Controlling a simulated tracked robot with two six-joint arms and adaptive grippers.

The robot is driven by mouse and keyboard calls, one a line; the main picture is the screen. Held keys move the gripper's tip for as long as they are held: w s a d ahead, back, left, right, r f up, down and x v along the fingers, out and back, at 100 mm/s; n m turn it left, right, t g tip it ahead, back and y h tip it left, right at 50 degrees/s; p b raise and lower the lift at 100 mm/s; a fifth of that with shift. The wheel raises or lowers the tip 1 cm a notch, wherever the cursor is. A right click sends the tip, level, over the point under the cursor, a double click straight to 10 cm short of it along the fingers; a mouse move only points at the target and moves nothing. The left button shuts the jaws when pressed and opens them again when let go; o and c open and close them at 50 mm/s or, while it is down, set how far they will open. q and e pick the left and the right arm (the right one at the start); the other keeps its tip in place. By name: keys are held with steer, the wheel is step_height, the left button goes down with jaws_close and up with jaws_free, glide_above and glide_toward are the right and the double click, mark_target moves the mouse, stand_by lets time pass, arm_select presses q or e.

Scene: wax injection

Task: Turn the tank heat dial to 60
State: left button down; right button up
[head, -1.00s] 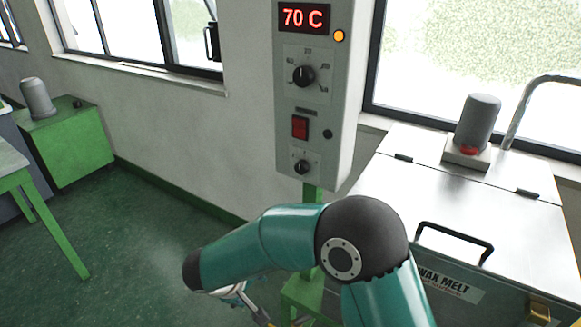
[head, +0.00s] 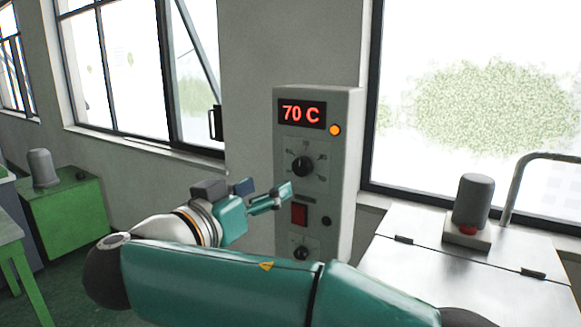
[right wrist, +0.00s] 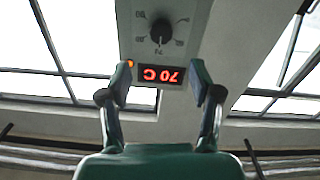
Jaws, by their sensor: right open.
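The tank heat dial (head: 303,166) is a black round knob on a grey control box (head: 347,150), under a red display (head: 302,114) that reads 70 C. Its pointer looks about upright. My right gripper (head: 284,194) is just left of and below the dial in the head view, apart from it. In the right wrist view the picture is upside down: the dial (right wrist: 161,32) and the display (right wrist: 161,75) show beyond the spread fingers of the right gripper (right wrist: 158,80), with nothing between them. My left gripper is not in view.
An orange lamp (head: 335,130) sits beside the display. A red switch (head: 299,214) and a smaller lower knob (head: 301,252) are below the dial. A metal tank lid (head: 460,270) with a grey motor (head: 473,201) stands right. A green cabinet (head: 65,215) stands left.

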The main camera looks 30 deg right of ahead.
mark_target(300, 168)
steer(key=p+x, duration=0.3)
steer(key=x, duration=0.8)
steer(key=shift+a, duration=0.1)
